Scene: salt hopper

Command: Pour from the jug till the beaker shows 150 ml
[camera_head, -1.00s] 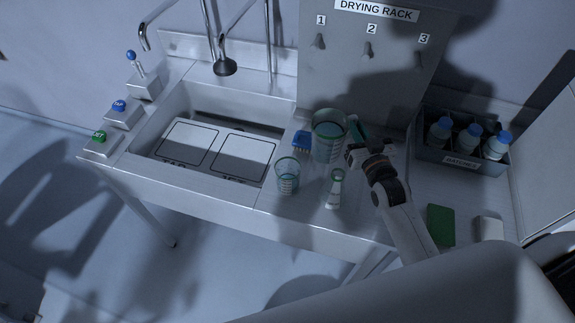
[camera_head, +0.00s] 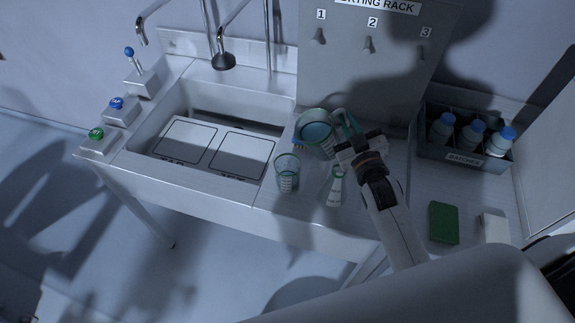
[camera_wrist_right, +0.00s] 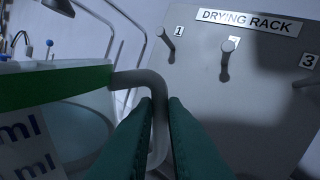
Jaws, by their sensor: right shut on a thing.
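The jug (camera_head: 316,131) is a clear vessel with a green rim and bluish liquid. In the head view it is tilted to the left, above the counter beside the beaker. My right gripper (camera_head: 349,144) is shut on the jug's handle (camera_wrist_right: 157,110), which sits between the two green fingers (camera_wrist_right: 156,135) in the right wrist view. The beaker (camera_head: 287,174) is clear with printed marks and stands upright on the counter, left of and nearer than the jug. Its level is too small to read. No stream shows between jug and beaker. My left gripper is not in view.
A small clear flask (camera_head: 335,187) stands right of the beaker. The sink (camera_head: 172,113) lies to the left. A crate of bottles (camera_head: 465,158), a green sponge (camera_head: 443,223) and a white block (camera_head: 494,227) are at the right. The drying rack (camera_head: 385,75) stands behind.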

